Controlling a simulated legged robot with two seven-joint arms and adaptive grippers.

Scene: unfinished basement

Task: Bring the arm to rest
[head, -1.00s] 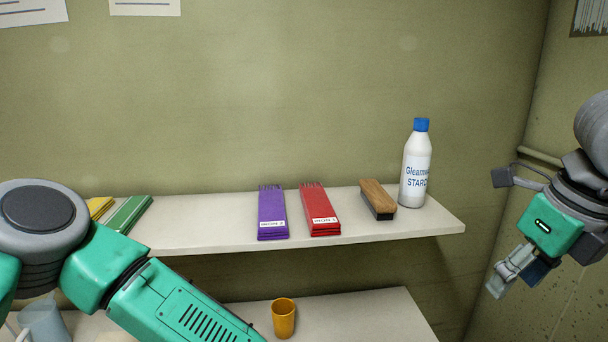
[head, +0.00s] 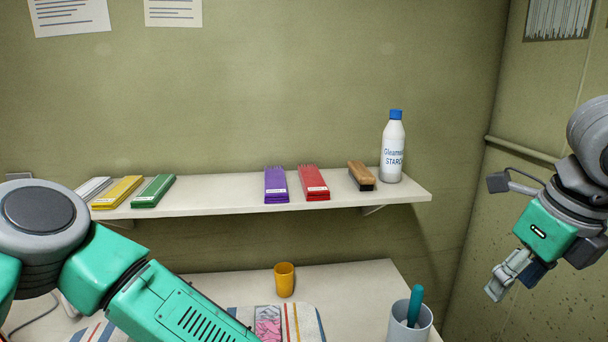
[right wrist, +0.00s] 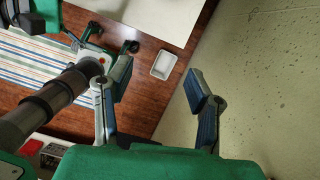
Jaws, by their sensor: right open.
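My right arm is green and grey at the right of the head view. Its gripper (head: 515,277) hangs in free air to the right of the shelf and table, apart from both. In the right wrist view the two fingers (right wrist: 160,88) stand wide apart with nothing between them. My left arm (head: 165,290) reaches in from the left across the lower part of the head view. Its gripper is below the picture edge and hidden.
A wall shelf (head: 225,207) holds a white starch bottle (head: 393,150), a brush (head: 361,175) and several coloured packs. The table (head: 365,280) below has an orange cup (head: 284,279), a striped cloth (head: 305,325) and a grey cup (head: 423,330). A white tray (right wrist: 163,64) shows in the wrist view.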

